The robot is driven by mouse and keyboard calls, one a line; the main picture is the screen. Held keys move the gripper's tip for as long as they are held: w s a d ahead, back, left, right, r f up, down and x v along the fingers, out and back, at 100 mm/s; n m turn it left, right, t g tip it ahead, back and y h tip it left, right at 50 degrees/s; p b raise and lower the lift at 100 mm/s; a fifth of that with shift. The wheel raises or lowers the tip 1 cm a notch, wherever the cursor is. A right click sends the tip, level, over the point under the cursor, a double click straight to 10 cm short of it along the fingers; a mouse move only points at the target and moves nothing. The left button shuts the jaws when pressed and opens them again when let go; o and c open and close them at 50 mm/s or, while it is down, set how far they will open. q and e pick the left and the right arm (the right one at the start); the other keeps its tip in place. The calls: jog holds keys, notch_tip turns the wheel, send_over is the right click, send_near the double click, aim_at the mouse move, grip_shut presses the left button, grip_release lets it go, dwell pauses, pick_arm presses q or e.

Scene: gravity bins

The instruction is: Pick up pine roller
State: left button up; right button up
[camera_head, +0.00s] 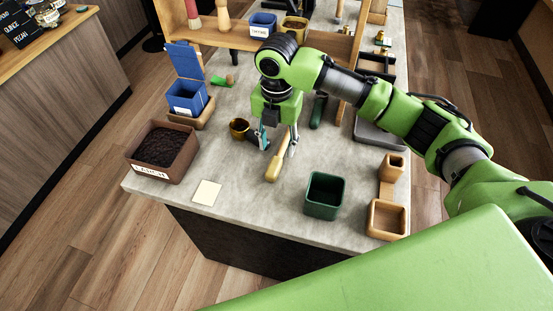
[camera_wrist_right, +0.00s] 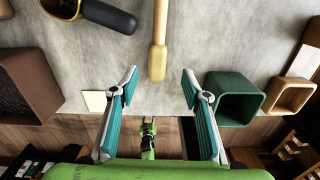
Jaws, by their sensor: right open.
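The pine roller (camera_head: 274,170), a pale wooden stick with a thicker end, lies on the grey counter. In the right wrist view the roller (camera_wrist_right: 157,58) runs down from the top middle, its thicker end toward my gripper. My right gripper (camera_head: 278,145) is open above the roller, its teal-padded fingers on either side of it. In the wrist view the open fingertips (camera_wrist_right: 159,74) stand wide apart with the roller's end between them in the picture, a gap on each side.
A dark green square bin (camera_head: 323,197) and a wooden tray with two cups (camera_head: 387,218) stand to the right. A wooden shelf (camera_head: 215,37) stands behind.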

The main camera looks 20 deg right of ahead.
aim_at(276, 159)
jog(key=f, duration=0.2)
jog(key=shift+w+f, duration=0.3)
jog(key=shift+f, duration=0.1)
jog(key=f+p, duration=0.1)
jog(key=f, duration=0.2)
jog(key=shift+w+d+f+p, duration=0.1)
jog(key=shift+w+f+p, duration=0.1)
jog(key=shift+p, duration=0.2)
notch_tip(276, 159, down, 2)
jog(key=shift+w+f, duration=0.1)
jog(key=shift+f, duration=0.1)
jog(key=c, duration=1)
grip_shut()
pick_arm(q)
jog(key=shift+w+r, duration=0.35)
jog(key=shift+r, duration=0.2)
jog(key=shift+w+r, duration=0.3)
jog(key=shift+r, duration=0.2)
